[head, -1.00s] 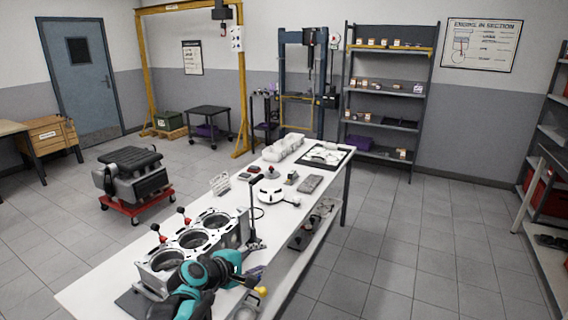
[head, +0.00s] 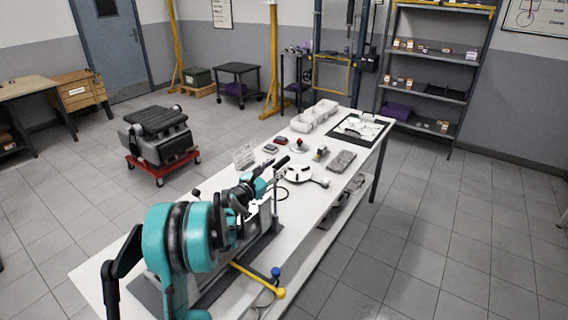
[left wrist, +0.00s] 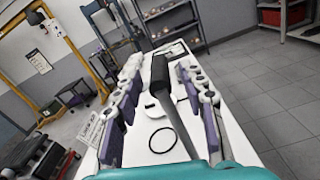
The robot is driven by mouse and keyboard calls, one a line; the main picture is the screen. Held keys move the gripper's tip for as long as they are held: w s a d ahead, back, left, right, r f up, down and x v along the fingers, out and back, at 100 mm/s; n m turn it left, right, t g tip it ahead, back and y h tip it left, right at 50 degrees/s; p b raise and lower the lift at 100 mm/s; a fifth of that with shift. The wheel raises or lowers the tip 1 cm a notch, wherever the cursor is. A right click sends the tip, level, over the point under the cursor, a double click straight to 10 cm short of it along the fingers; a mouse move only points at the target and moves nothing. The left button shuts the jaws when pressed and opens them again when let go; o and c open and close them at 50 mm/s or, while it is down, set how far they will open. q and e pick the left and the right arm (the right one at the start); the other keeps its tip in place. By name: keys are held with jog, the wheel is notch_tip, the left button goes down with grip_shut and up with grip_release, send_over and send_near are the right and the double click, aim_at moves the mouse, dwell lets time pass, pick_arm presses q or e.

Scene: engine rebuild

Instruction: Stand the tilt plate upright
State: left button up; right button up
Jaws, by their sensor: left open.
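A lever with a black grip (head: 281,163) on a grey shaft rises beside the block fixture on the white workbench. I take it to belong to the tilt plate, but cannot tell for sure. The dark grey plate (head: 262,248) under the engine block shows only in part; my left arm hides most of the block. My left gripper (head: 264,176) is open at the lever. In the left wrist view the black grip (left wrist: 160,72) stands tilted between the two spread, purple-padded fingers, with gaps on both sides. My right gripper is not in view.
A yellow handle (head: 258,280) and a blue knob (head: 276,271) stick out at the fixture's near side. An engine (head: 158,135) sits on a red dolly left.

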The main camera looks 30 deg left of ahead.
aim_at(283, 162)
pick_arm(q)
jog(key=w, duration=0.2)
jog(key=shift+w+d+f, duration=0.1)
jog(key=shift+w+f, duration=0.05)
jog(key=shift+w, duration=0.25)
jog(key=shift+w+b, duration=0.3)
jog(key=shift+w, duration=0.25)
grip_shut()
jog(key=shift+d, duration=0.25)
